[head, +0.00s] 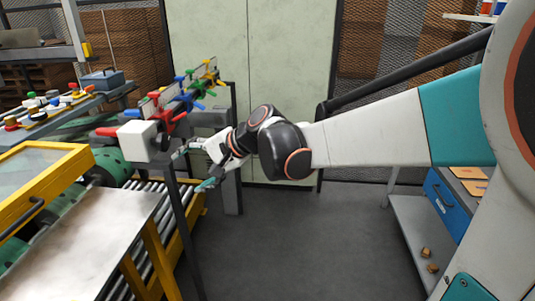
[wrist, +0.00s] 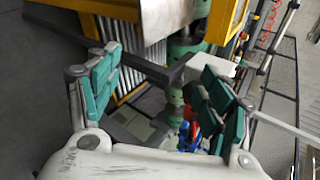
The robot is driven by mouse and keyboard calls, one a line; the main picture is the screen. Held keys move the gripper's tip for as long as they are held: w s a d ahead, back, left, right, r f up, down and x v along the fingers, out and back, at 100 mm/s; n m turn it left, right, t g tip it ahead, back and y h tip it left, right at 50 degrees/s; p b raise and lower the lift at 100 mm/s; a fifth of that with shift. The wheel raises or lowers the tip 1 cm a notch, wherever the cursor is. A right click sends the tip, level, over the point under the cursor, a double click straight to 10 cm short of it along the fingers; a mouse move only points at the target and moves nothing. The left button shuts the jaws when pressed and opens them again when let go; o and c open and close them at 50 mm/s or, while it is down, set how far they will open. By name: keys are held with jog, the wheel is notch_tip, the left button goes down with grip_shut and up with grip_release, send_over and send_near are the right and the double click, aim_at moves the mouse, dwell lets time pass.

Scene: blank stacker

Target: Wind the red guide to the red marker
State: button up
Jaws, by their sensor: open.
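The red guide (head: 168,122) is a red clamp-like part with a lever, at the near end of a rail, just behind a white block (head: 138,141). A red handle (head: 107,131) sticks out left of the block. Blue, green and yellow parts follow farther along the rail, beside a pale scale strip (head: 146,105). I cannot make out a red marker on it. My gripper (head: 193,170) is open and empty, right of and below the white block, apart from it. In the wrist view, its teal fingers (wrist: 163,92) are spread, with small red and blue parts beyond them.
A yellow-framed machine with green rollers (head: 110,165) and a metal sheet (head: 85,245) fill the left. A dark post (head: 183,215) stands near my gripper. The floor (head: 300,240) is clear; a blue-drawer bench (head: 445,203) stands right.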

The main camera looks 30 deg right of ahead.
jog(key=s+n+h, duration=0.3)
jog(key=s, duration=0.6)
jog(key=shift+d+f, duration=0.3)
jog(key=shift+d, duration=0.15)
